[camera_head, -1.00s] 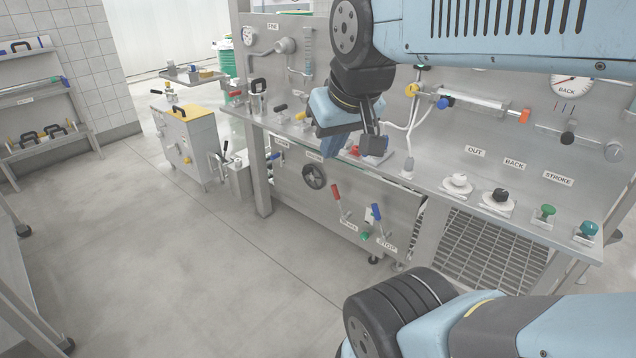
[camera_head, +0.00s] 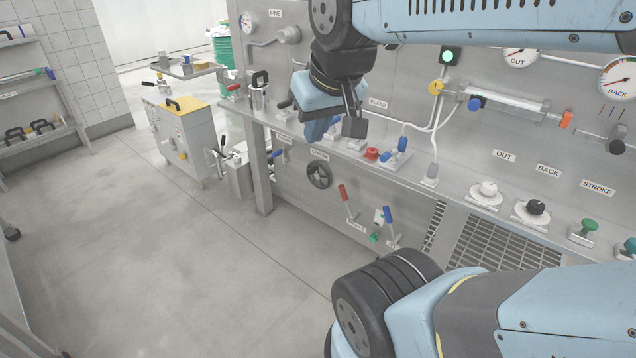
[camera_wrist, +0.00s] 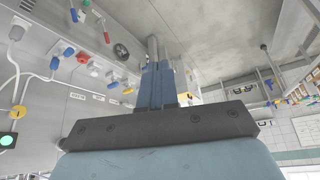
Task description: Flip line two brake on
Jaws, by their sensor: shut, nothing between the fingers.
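Two levers stand out from the console's front panel below the work surface: one with a red grip (camera_head: 343,194) and one with a blue grip (camera_head: 387,214). I cannot tell which control is line two's brake.
A red button (camera_head: 371,153) and a black handwheel (camera_head: 319,174) are near my gripper. White (camera_head: 486,192) and green (camera_head: 583,232) knobs line the console at right. A cart with a yellow lid (camera_head: 186,104) stands at left. The floor in front is clear.

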